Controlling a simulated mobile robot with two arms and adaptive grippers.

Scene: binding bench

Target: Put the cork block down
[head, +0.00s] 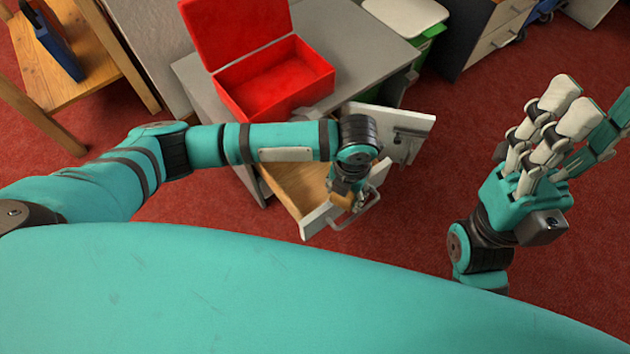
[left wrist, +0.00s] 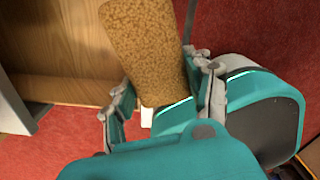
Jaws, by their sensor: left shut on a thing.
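The cork block (left wrist: 148,50) is speckled brown and stands out between the fingers of my left gripper (left wrist: 160,98) in the left wrist view. My left gripper is shut on it. In the head view my left gripper (head: 347,187) is over the front end of an open drawer with a wooden inside, and only a small part of the cork block (head: 342,200) shows below it. I cannot tell whether the block touches the drawer. My right gripper (head: 575,120) is raised at the right with its fingers apart and looks empty.
The open drawer (head: 298,180) has a pale front with a metal handle. A red box (head: 280,80) with its lid up stands on the grey desk (head: 205,95) behind. A wooden stand (head: 95,65) is at the left. Red carpet is clear at the right.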

